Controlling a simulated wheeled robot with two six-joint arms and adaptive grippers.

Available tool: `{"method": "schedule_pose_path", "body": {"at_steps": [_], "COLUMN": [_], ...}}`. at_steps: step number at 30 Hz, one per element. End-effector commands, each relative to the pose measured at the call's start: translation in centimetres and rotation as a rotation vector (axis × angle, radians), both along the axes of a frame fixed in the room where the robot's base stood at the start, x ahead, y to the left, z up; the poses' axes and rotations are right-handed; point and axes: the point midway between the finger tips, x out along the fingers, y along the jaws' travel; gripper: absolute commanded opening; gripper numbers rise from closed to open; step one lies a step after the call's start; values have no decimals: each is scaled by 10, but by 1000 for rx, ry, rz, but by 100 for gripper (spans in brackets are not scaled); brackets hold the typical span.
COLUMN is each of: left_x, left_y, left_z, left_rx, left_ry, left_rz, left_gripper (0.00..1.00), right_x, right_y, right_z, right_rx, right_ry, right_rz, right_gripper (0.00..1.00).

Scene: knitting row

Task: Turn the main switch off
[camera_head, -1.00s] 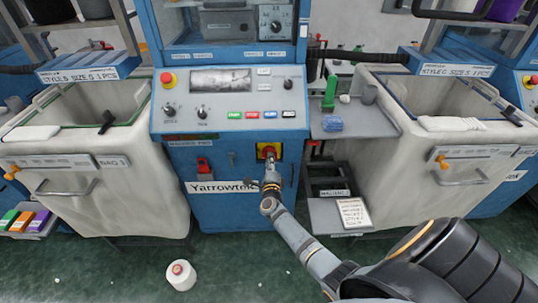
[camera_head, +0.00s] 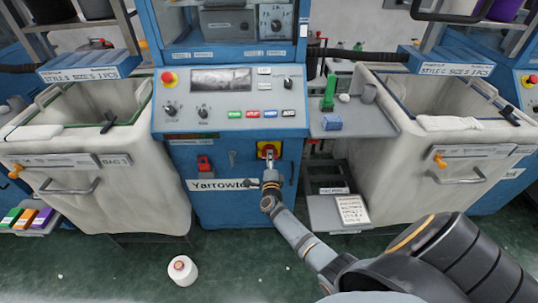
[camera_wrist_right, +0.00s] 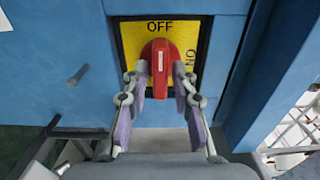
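The main switch is a red handle (camera_wrist_right: 161,68) on a yellow plate (camera_wrist_right: 130,50) on the blue machine front. In the right wrist view the handle stands upright, its white line pointing up to the word OFF; ON is at the plate's right edge. In the head view the switch (camera_head: 269,149) shows just above my right gripper (camera_head: 270,174). My right gripper (camera_wrist_right: 161,82) is open, its two fingers on either side of the handle's lower part, with small gaps visible. My left gripper is not in view.
The control panel (camera_head: 235,105) with coloured buttons is above the switch. A red padlock-like part (camera_head: 205,164) is to the left. A tray with a paper card (camera_head: 352,210) is to the right. A white yarn cone (camera_head: 182,270) stands on the floor.

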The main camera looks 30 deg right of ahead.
Motion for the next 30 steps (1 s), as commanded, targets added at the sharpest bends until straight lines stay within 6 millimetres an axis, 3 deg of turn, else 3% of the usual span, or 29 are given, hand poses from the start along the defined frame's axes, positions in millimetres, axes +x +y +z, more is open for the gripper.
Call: {"method": "schedule_pose_path", "body": {"at_steps": [18, 30], "left_x": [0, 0], "left_y": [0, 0], "left_z": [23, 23], "left_rx": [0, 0], "left_ry": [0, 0], "left_rz": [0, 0], "left_gripper": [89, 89], "right_x": [-46, -51], "right_y": [29, 31], "right_z": [1, 0], "right_rx": [1, 1], "right_ry": [1, -1], "right_rz": [1, 0], "right_gripper": [26, 26]}}
